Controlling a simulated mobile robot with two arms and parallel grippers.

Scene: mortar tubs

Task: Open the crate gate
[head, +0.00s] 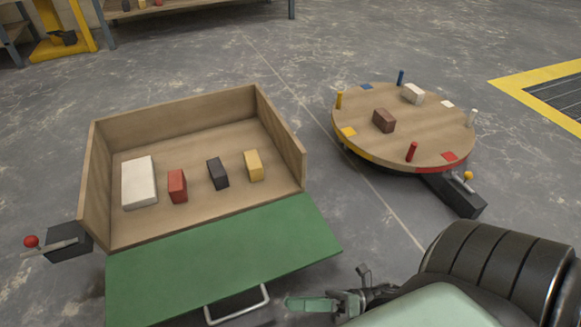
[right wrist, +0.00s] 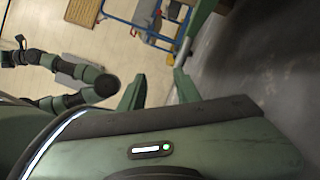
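The wooden crate (head: 194,117) stands at the left in the head view. Its green gate (head: 225,256) is folded down at the near side, sloping outward, and the crate front is open. A grey bar handle (head: 238,306) sits at the gate's near edge. My right gripper (head: 300,303) is just right of this handle and apart from it. In the right wrist view its two green fingers (right wrist: 158,90) are spread with nothing between them. A green bar with a grey rod shows beyond them; I cannot tell whether it is the gate. My left gripper is not seen.
White, red, black and yellow blocks (head: 139,182) lie inside the crate. A lever with a red knob (head: 31,242) is at its left. A round turntable (head: 440,133) with pegs and blocks stands right, its lever (head: 468,176) in front. Bare floor separates them.

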